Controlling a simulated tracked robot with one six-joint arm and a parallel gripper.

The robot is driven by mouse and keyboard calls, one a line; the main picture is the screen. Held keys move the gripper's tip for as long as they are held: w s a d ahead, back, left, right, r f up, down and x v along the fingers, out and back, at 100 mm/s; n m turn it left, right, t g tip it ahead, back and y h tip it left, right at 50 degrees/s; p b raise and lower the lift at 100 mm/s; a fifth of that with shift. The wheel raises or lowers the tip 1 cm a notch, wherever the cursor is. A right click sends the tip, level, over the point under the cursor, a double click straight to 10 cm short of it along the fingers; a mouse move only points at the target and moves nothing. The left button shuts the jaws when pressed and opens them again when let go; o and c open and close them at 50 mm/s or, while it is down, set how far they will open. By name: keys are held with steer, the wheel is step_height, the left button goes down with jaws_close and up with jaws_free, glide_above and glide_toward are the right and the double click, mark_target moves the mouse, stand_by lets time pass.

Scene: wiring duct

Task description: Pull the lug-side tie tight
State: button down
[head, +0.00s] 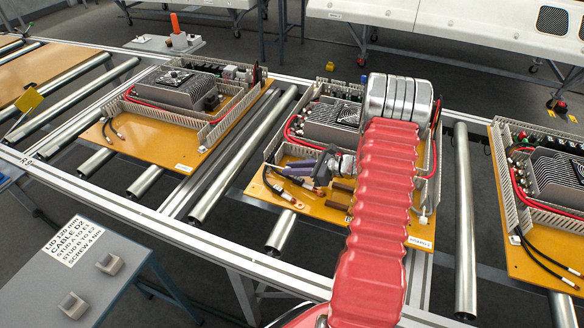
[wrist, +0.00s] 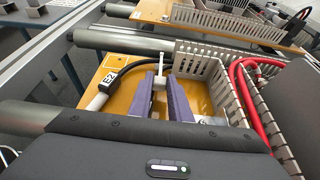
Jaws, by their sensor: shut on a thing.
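My gripper (head: 290,170) reaches low over the front left of the middle board (head: 262,200). In the wrist view its two purple fingers (wrist: 161,80) come together at the tips around a thin pale strip, which looks like the tail of the tie (wrist: 161,66). The black cable (wrist: 130,68) with a white E2 label (wrist: 109,80) curves up to the left of the fingers, close to the tie. The tie's loop and head are too small to make out clearly.
Grey slotted duct walls (wrist: 200,62) stand just right of the fingers, with a red cable (wrist: 247,95) beyond. The middle board carries a finned grey unit (head: 330,122). Similar boards stand left (head: 150,128) and right (head: 540,240) on the roller line.

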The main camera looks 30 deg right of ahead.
steer(key=shift+s+d, duration=0.1)
steer(key=shift+s, duration=0.25)
steer(key=c, duration=1.6)
jaws_free()
steer(key=shift+c, duration=0.2)
steer(key=shift+d, duration=0.1)
steer(key=v, duration=1.3)
steer(key=shift+s+d, duration=0.25)
steer(key=shift+s, duration=0.05)
